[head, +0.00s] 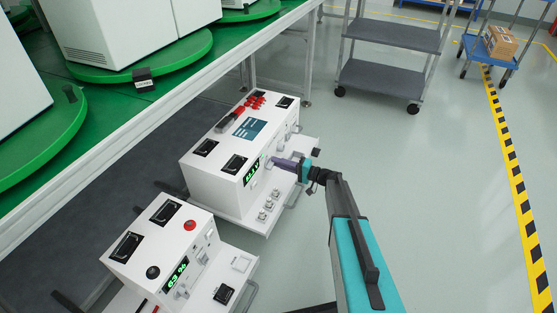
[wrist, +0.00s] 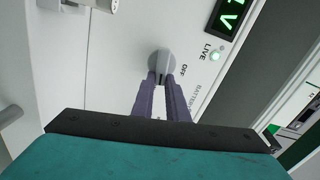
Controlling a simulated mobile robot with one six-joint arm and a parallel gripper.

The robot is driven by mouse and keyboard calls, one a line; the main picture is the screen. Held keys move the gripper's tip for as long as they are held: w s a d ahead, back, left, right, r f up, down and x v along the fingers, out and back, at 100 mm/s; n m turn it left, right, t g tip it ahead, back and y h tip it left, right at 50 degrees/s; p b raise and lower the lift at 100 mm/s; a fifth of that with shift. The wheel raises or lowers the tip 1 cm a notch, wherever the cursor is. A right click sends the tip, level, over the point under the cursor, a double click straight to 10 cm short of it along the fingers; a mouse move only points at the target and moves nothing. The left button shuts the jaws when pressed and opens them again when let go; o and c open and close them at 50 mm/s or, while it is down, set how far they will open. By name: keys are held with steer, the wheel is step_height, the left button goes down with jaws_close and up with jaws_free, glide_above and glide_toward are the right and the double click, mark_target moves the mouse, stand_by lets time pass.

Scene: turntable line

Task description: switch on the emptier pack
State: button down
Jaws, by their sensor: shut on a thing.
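Two white packs stand side by side in the head view. The near pack (head: 155,235) has a green display (head: 176,274) that seems to read 63 %. The far pack (head: 240,145) has a green display (head: 251,173) ending in V; its other digits are unclear. My gripper (head: 277,163) is at the front panel of the far pack. In the wrist view its purple fingers are shut on a grey rotary knob (wrist: 161,62). OFF is printed beside the knob, with a partly hidden "BATTER..." label nearby. A LIVE lamp (wrist: 215,56) glows green.
A green-topped table (head: 150,85) with white machines on green turntables stands behind the packs. A grey shelf cart (head: 388,79) and a blue cart with a carton (head: 500,42) stand farther back. Floor to the right is clear, up to a yellow-black stripe (head: 515,180).

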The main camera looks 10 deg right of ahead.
steer(key=shift+f+m+p, duration=0.25)
steer(key=shift+m+p, duration=0.3)
steer(key=shift+m, duration=0.45)
steer(key=shift+s, duration=0.1)
steer(key=c, duration=1.7)
jaws_free()
steer(key=shift+c, duration=0.2)
steer(key=shift+d, duration=0.1)
steer(key=p+v, duration=0.3)
steer(key=v, duration=1)
steer(key=shift+s+d, duration=0.2)
steer(key=shift+d, duration=0.05)
